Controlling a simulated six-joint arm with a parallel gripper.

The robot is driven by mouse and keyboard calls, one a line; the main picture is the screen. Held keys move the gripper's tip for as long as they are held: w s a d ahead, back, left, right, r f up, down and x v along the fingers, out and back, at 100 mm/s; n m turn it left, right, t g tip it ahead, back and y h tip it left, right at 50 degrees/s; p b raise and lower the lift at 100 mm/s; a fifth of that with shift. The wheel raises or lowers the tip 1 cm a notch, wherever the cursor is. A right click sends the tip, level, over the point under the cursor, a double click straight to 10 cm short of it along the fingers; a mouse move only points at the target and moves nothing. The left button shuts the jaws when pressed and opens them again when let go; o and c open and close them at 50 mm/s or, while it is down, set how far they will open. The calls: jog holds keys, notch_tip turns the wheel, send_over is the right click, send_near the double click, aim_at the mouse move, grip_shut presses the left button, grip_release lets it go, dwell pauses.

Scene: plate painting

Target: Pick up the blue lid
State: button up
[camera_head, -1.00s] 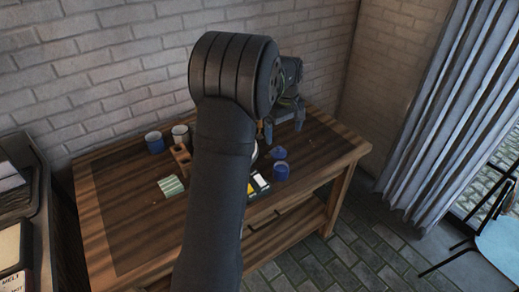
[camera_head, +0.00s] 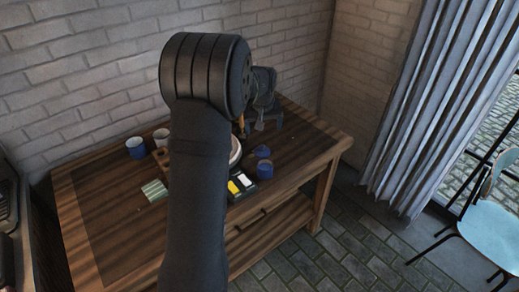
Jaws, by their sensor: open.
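A small blue lid (camera_head: 263,151) lies on the right part of the wooden table. It sits just behind a round blue pot (camera_head: 264,169). My gripper (camera_head: 267,124) is open and empty, beyond the lid in the picture and apart from it. It is small and dark here, so its exact height over the table is hard to tell. My own arm covers the middle of the table and partly hides a pale round plate (camera_head: 236,151).
A paint box (camera_head: 240,185) with yellow and white parts lies near the front edge. A blue cup (camera_head: 136,147), a pale cup (camera_head: 161,137) and a green striped item (camera_head: 154,190) are on the left. The right end of the table (camera_head: 312,146) is clear.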

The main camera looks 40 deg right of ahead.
jog(key=w+m+t+h, duration=0.1)
jog(key=w+m, duration=0.1)
jog(key=m, duration=0.1)
send_near(262, 146)
jog(key=x, duration=0.2)
jog(key=d+x, duration=0.1)
jog(key=x, duration=0.2)
jog(key=shift+w+f, duration=0.1)
jog(key=x, duration=0.4)
jog(key=shift+a+f, duration=0.15)
jog(key=shift+a, duration=0.2)
jog(key=shift+w+d+f, duration=0.15)
jog(key=shift+w+f, duration=0.05)
jog(key=shift+f, duration=0.25)
jog(key=c, duration=1)
